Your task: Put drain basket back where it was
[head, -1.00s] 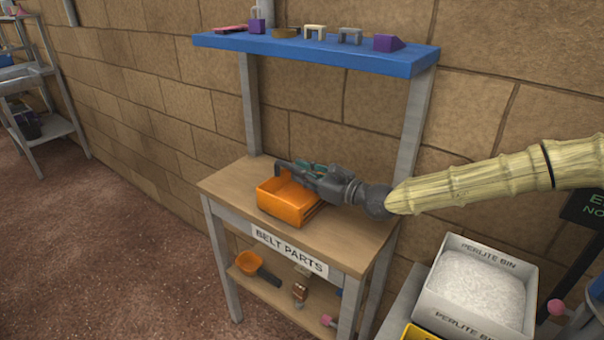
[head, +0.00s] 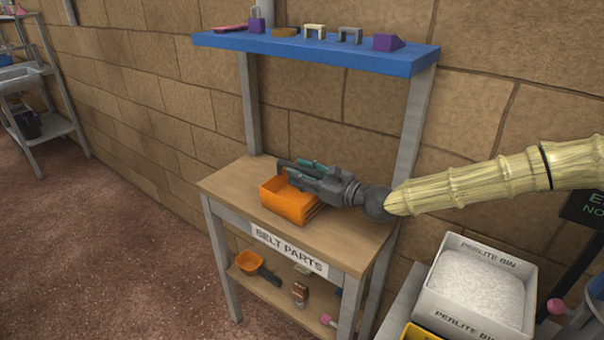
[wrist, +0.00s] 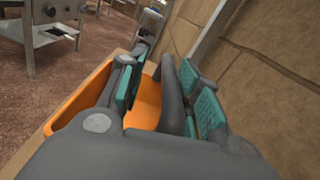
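An orange open-topped basket (head: 292,203) sits on the wooden top of the table labelled BELT PARTS. I take it to be the drain basket. It also shows in the wrist view (wrist: 146,104), below and left of my gripper. My gripper (head: 300,172) reaches in from the right over the basket's back side. In the wrist view its teal-padded fingers (wrist: 165,92) stand apart. A dark grey upright bar (wrist: 171,95) is between them, nearer the right pads, with orange visible between it and the left pad. I cannot tell whether the bar touches a pad.
A blue shelf (head: 320,52) with several small parts hangs above the table. An orange scoop (head: 249,261) lies on the lower shelf. A white perlite bin (head: 475,285) stands at the right. The tabletop (head: 228,183) is bare left of the basket.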

